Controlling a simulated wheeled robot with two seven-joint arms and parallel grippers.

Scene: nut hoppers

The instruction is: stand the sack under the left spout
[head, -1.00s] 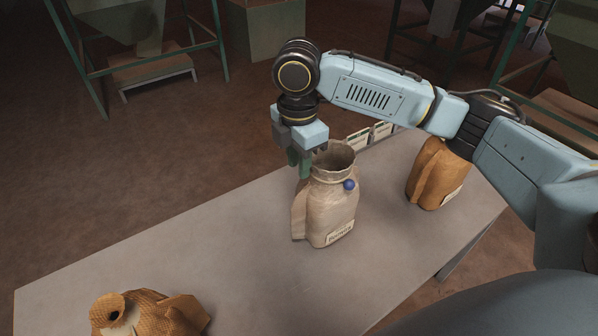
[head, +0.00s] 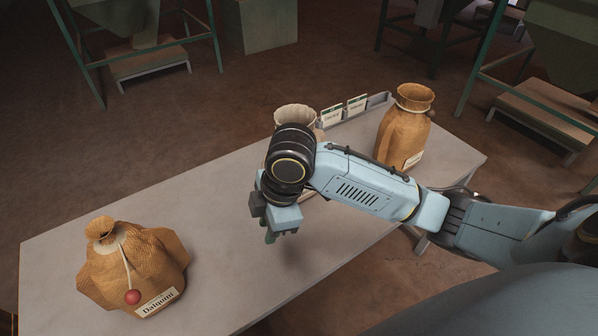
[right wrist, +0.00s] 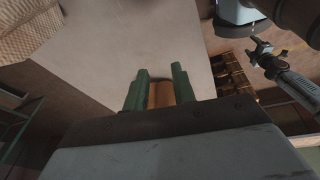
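A pale beige sack (head: 295,115) stands on the table, mostly hidden behind my right arm in the head view; its weave shows in the right wrist view (right wrist: 28,28). A brown sack (head: 135,265) labelled "Dalqumi" with a red ball stands at left. An orange-brown sack (head: 402,130) stands at right. My right gripper (head: 278,233) is in front of the beige sack; its green fingers (right wrist: 159,88) are apart and hold nothing.
The grey table (head: 190,215) has clear room between the Dalqumi sack and my right gripper. A grey rack with cards (head: 358,106) lies at its back edge. Low platforms stand under the left hopper (head: 152,58) and right hopper (head: 545,115). Open floor separates the table from them.

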